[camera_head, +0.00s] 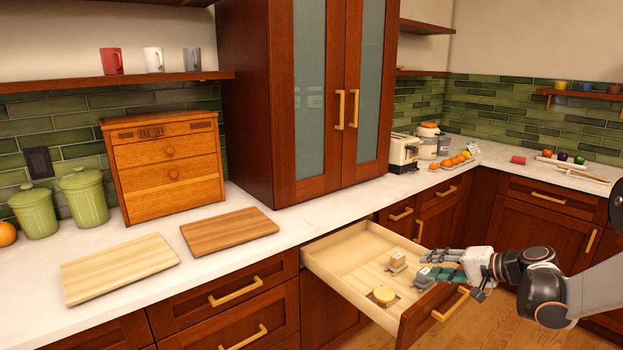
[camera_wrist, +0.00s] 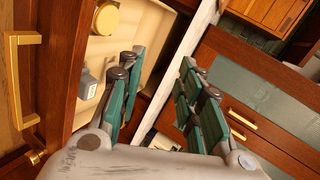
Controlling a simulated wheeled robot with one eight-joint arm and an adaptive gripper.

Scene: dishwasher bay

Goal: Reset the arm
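My gripper (camera_head: 424,270) is over the front right part of an open drawer (camera_head: 330,262), at the right side of the head view. In the wrist view my gripper (camera_wrist: 160,75) shows green fingers spread apart with nothing between them. My arm reaches in from the right edge of the head view. Inside the drawer are a yellow round-topped item (camera_head: 384,295) and a small tan block-like item (camera_head: 397,259). The yellow item also shows in the wrist view (camera_wrist: 106,18), above a grey piece (camera_wrist: 88,84).
The drawer juts out below the white counter (camera_head: 290,228). A tall cabinet (camera_head: 305,100) stands behind it. Two cutting boards (camera_head: 230,230), a wooden box (camera_head: 165,165) and green canisters (camera_head: 84,198) are at left. A toaster (camera_head: 404,152) is behind right. Floor shows below the drawer.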

